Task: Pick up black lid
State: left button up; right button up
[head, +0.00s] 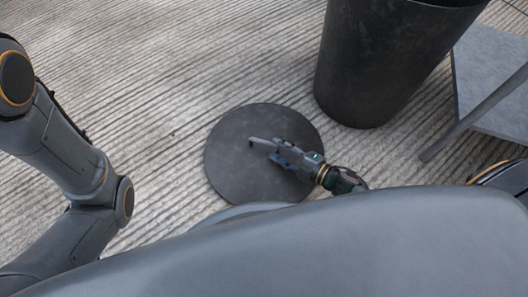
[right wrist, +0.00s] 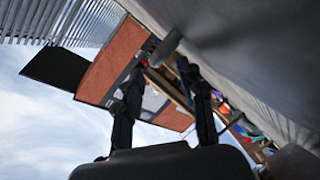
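The black lid (head: 228,168) is a round dark disc lying on the ridged concrete ground in the middle of the head view. My right gripper (head: 268,148) is over its right half, reaching in from the lower right. A short grey bar, which looks like the lid's handle (head: 260,141), shows at the fingertips. In the right wrist view the two fingers of my right gripper (right wrist: 163,75) stand apart, and a grey rod end shows just beyond them. I cannot tell if they touch it. My left gripper is out of view; only my left arm shows.
A tall black bin (head: 385,60) stands on the ground up and right of the lid. A grey panel or platform (head: 495,75) with a slanted grey bar is at the far right. The ground left of the lid is clear. My body covers the bottom.

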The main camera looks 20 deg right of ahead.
aim_at(268, 144)
jog(key=b+x, duration=0.2)
jog(key=x, duration=0.1)
jog(key=shift+w+a+f, duration=0.1)
jog(key=shift+w+f, duration=0.05)
jog(key=shift+w, duration=0.15)
jog(key=shift+w+a+b, duration=0.3)
jog(key=shift+w+b, duration=0.05)
grip_shut()
